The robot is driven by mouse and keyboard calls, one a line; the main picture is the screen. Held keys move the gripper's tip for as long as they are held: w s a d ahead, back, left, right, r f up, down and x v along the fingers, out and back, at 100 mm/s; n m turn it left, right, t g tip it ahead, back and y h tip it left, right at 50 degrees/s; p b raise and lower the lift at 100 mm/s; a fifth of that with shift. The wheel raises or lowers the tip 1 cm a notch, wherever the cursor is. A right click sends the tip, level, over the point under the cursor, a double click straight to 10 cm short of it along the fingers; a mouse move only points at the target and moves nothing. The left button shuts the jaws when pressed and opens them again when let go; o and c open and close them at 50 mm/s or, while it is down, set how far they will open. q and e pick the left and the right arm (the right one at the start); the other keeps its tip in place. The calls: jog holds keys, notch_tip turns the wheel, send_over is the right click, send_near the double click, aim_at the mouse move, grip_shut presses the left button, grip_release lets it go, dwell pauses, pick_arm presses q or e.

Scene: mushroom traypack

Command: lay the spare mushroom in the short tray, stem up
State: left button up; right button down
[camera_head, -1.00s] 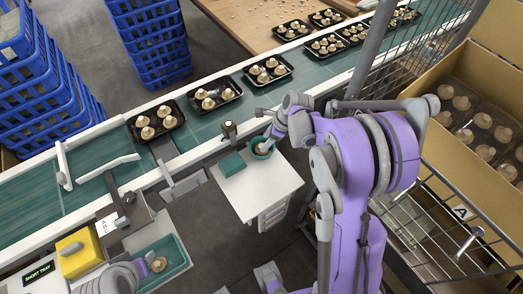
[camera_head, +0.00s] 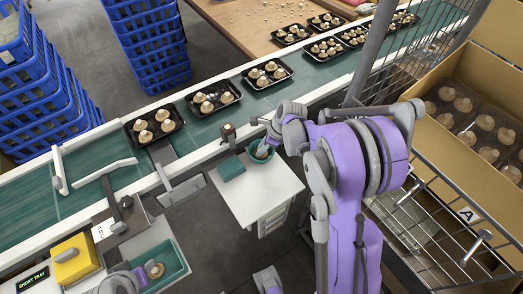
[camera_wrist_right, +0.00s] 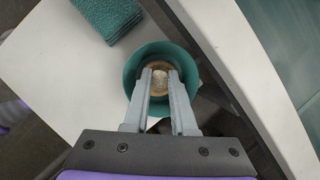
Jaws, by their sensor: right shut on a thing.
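The spare mushroom (camera_wrist_right: 159,82) sits in a teal bowl (camera_wrist_right: 134,66) on a white stand. My right gripper (camera_wrist_right: 160,80) reaches down into the bowl and is shut on the mushroom; in the head view the gripper (camera_head: 265,146) hides part of the bowl (camera_head: 252,153). Black trays of pale mushrooms stand on the green conveyor; the nearest (camera_head: 134,140) and the second (camera_head: 194,108) lie left of the bowl. I cannot tell for certain which is the short one. My left gripper (camera_head: 140,277) is low at the left, beside a teal tray; its fingers are unclear.
A small post (camera_head: 228,132) stands at the conveyor edge. A cardboard box (camera_head: 450,150) and wire cage are on the right.

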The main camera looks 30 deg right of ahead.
notch_tip(320, 180, up, 8)
jog(key=shift+r+p, duration=0.2)
jog(key=shift+p, duration=0.2)
jog(key=w+a+r+p, duration=0.1)
jog(key=w+r+p, duration=0.2)
jog(key=w, duration=0.7)
jog(key=w+r+p, duration=0.2)
jog(key=w+p, duration=0.1)
jog(key=w, duration=0.7)
jog(key=w+a+r+p, duration=0.1)
jog(key=w+r+p, duration=0.2)
jog(key=w, duration=0.6)
jog(key=shift+w+a+f+b, duration=0.1)
jog(key=shift+f+b, duration=0.15)
jog(key=shift+f, duration=0.65)
jog(key=shift+w+d+f+b, duration=0.15)
jog(key=shift+f+b, duration=0.15)
jog(key=shift+f, duration=0.65)
jog(key=shift+w+a+f+b, duration=0.15)
jog(key=shift+f+b, duration=0.1)
jog(key=shift+f, duration=0.65)
pick_arm(q)
notch_tip(320, 180, up, 10)
jog(key=w, duration=0.2)
jog(key=shift+w+t, duration=0.3)
pick_arm(e)
jog(key=shift+f, duration=1.2)
